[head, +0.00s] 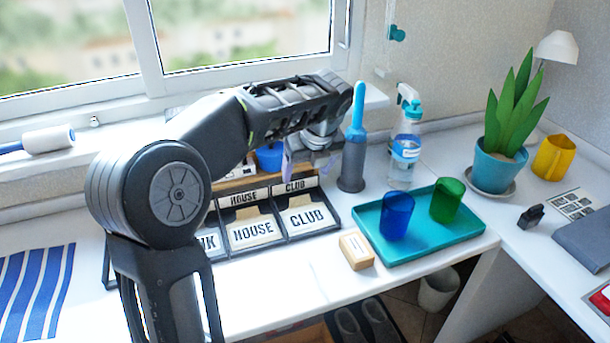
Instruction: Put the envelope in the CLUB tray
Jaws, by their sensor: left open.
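The CLUB tray (307,217) is the right-hand section of a dark sorting rack, with a CLUB label on its front card and another card behind it. My left gripper (308,157) hangs above and behind the rack's right end, pointing down. It is open, and its fingers are partly hidden by my own wrist. I cannot make out an envelope for certain; a thin purple-grey edge shows beside the fingers, but I cannot tell what it is. My right gripper is not in view.
The HOUSE section (254,231) is left of CLUB. A blue-handled brush in a grey holder (353,165) and a spray bottle (404,155) stand just right of the gripper. A teal tray (425,245) holds blue and green cups. A small wooden block (357,251) lies in front.

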